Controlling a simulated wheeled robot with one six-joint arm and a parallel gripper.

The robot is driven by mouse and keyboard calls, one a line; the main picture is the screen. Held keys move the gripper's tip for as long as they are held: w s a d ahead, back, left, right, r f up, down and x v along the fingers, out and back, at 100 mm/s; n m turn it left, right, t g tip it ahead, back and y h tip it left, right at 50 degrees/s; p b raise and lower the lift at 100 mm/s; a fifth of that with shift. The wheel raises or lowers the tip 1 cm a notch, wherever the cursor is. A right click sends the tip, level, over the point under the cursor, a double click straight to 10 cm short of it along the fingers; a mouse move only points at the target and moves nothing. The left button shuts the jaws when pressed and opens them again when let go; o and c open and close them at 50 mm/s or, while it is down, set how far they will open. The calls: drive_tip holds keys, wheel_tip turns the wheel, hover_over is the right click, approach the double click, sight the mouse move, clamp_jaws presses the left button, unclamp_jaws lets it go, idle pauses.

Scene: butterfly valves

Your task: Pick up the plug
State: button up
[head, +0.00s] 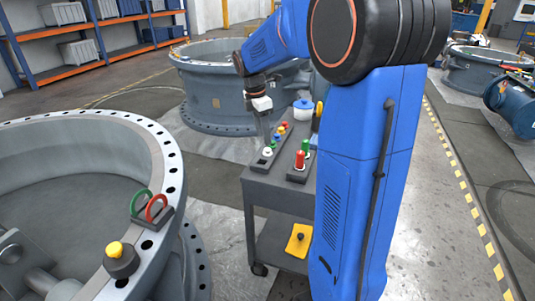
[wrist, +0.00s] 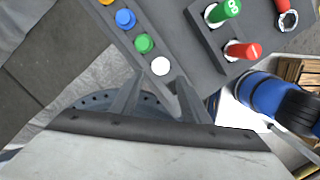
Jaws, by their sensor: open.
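The task does not say which plug is meant. A row of small coloured plugs stands in a narrow dark tray (head: 258,168) on the cart. The end one is a white plug (head: 267,152), followed by green, blue and others. In the wrist view the white plug (wrist: 161,66) shows just beyond and between my fingertips, with a green plug (wrist: 144,43) and a blue plug (wrist: 125,18) farther along. My gripper (head: 265,138) is open and empty, pointing down over that end of the tray. In the wrist view its fingers (wrist: 158,80) stand apart either side of the white plug.
A second tray on the grey cart (head: 275,192) holds a red cylinder (head: 300,160) and a green one. A white pot with a blue lid (head: 303,109) stands behind. A large valve ring (head: 160,150) fills the left, with a yellow-topped knob (head: 121,258) on its rim.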

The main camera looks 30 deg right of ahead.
sight(267, 149)
drive_tip(key=shift+s+d+f, duration=0.1)
drive_tip(key=shift+d+f, duration=0.1)
drive_tip(key=shift+f, duration=0.75)
drive_tip(key=shift+d+f, duration=0.25)
drive_tip(key=shift+f, duration=0.65)
drive_tip(key=shift+s+d+f, duration=0.1)
drive_tip(key=shift+d+f, duration=0.1)
drive_tip(key=shift+f, duration=0.75)
clamp_jaws()
